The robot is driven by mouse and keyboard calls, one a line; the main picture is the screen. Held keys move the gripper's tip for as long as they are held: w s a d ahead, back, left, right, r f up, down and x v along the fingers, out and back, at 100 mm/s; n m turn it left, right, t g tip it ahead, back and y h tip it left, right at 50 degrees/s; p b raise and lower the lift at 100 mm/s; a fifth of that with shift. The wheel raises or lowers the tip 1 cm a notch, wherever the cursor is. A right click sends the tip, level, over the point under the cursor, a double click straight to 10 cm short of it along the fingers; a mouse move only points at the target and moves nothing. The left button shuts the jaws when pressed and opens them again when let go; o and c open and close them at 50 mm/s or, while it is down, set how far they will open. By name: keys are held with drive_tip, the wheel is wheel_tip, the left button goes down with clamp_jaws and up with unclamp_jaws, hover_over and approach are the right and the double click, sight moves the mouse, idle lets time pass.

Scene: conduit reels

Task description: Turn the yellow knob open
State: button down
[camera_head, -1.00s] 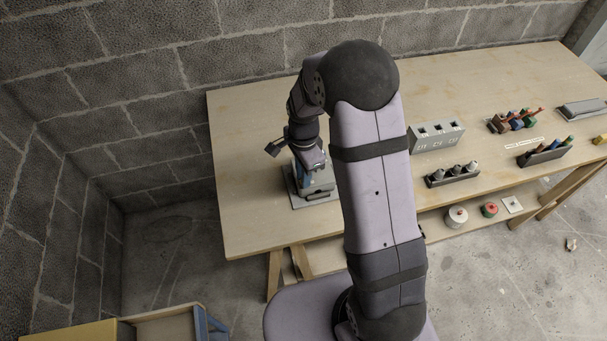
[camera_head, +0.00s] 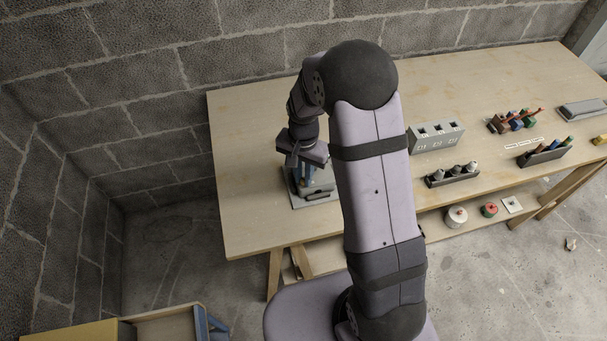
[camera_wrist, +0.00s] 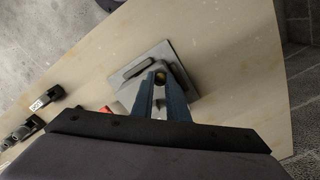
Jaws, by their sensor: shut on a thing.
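Only the top of the knob shows between the fingertips. The knob sits over a grey fixture with a flat square base plate (camera_wrist: 186,68). In the head view my gripper (camera_head: 307,176) is over the same fixture's base plate (camera_head: 299,201), near the left end of the table. The knob is hidden there by the fingers and wrist.
To the right, beyond my arm, stand a grey box with square openings (camera_head: 437,136), a dark rack of grey pieces (camera_head: 452,176) and racks of coloured items (camera_head: 545,152). A block wall (camera_head: 240,55) runs behind.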

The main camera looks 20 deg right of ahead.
sight(303, 179)
drive_tip(key=n, duration=0.5)
drive_tip(key=shift+n, duration=0.3)
drive_tip(key=n, duration=0.5)
idle(0.4)
drive_tip(key=c, duration=1.7)
unclamp_jaws()
drive_tip(key=shift+r, duration=0.1)
drive_tip(key=shift+r+b, duration=0.85)
drive_tip(key=shift+r, duration=2.75)
